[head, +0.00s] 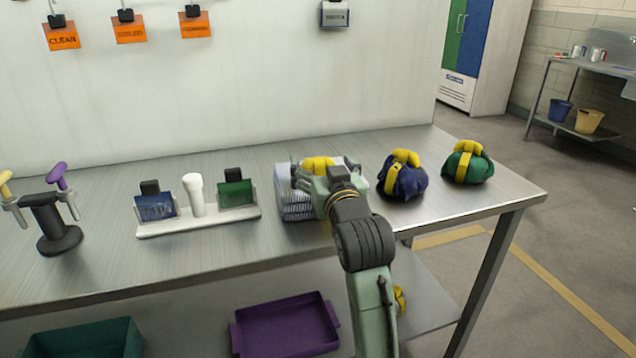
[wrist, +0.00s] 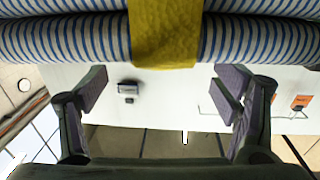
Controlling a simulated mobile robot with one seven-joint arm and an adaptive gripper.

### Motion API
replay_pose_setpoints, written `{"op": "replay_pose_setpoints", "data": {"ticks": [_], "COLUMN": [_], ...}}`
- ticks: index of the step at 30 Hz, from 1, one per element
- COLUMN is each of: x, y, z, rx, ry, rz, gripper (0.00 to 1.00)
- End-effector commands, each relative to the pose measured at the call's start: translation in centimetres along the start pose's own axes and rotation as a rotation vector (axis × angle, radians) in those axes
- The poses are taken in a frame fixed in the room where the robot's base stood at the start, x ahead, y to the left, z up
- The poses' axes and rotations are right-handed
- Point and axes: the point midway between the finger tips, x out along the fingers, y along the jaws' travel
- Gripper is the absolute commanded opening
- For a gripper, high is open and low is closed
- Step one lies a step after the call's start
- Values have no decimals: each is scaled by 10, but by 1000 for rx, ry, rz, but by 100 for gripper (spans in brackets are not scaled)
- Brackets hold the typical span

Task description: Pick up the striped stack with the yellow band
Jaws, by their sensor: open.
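The striped stack (head: 296,208) is a folded pile with blue and white stripes, standing on the metal table. Its yellow band (head: 318,163) shows on top in the head view, partly behind my gripper (head: 318,182). In the wrist view the striped stack (wrist: 70,42) fills the top edge, with the yellow band (wrist: 165,35) running across its middle. My gripper is open, its two fingers (wrist: 162,88) wide apart on either side of the band's line. Nothing shows between the fingers. Whether they touch the stack I cannot tell.
A dark blue bag (head: 402,180) and a green bag (head: 467,166), both with yellow handles, stand right of the stack. A white rack (head: 200,226) with blue and green cards stands left. A purple tray (head: 287,327) lies on the lower shelf. The table's front edge is near my arm.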

Motion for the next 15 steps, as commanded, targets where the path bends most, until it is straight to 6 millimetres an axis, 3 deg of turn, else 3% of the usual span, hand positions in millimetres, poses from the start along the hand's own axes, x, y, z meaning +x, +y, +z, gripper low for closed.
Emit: {"op": "replay_pose_setpoints", "data": {"ticks": [6, 15], "x": [30, 34], "y": [-2, -2], "z": [-1, 0], "rx": [0, 0], "ry": [-1, 1], "rz": [-2, -1], "gripper": [82, 81]}}
